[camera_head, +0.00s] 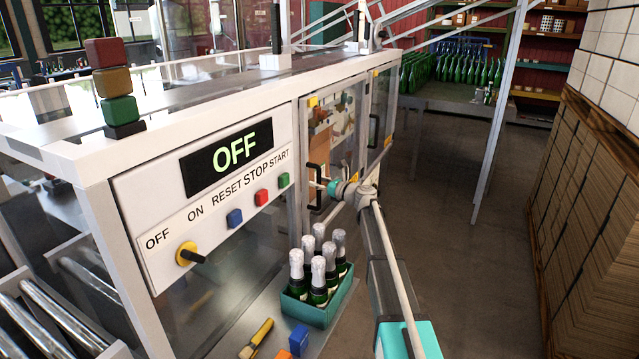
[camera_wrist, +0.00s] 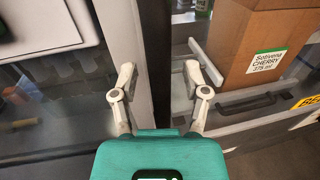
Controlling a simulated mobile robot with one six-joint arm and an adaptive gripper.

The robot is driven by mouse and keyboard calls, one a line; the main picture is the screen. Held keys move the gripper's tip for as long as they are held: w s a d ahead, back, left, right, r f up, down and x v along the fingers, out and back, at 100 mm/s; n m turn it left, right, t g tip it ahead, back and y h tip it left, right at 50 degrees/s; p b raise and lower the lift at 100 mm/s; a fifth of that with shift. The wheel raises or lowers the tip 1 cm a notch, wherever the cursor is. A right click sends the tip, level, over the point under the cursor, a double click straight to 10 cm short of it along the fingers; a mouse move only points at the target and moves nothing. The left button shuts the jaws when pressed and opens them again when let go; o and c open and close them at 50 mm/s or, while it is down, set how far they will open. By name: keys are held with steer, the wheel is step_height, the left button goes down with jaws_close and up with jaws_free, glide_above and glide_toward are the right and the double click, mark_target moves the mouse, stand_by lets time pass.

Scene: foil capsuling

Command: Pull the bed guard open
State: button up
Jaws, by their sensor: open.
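The guard doors form the clear front of the machine. The near guard panel (camera_head: 345,110) has a dark upright handle (camera_head: 314,190), and a second panel further back has its own dark handle (camera_head: 373,131). My gripper (camera_head: 316,184) is in front of the near panel, by its handle. In the wrist view my gripper (camera_wrist: 160,76) is open and empty, its fingers over a grey frame post and a dark gap. A dark bar handle (camera_wrist: 248,104) lies right of the fingers, apart from them. A yellow label (camera_wrist: 306,101) reading "BE", cut off, is beyond it.
A cardboard box (camera_wrist: 262,45) marked CHERRY stands behind the guard. The control panel display (camera_head: 235,154) reads OFF. A teal crate (camera_head: 315,308) of foil-topped bottles stands low in front of the machine.

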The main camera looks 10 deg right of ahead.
jaws_close()
steer(key=shift+s+d, duration=0.1)
steer(key=shift+s, duration=0.1)
stand_by(0.3)
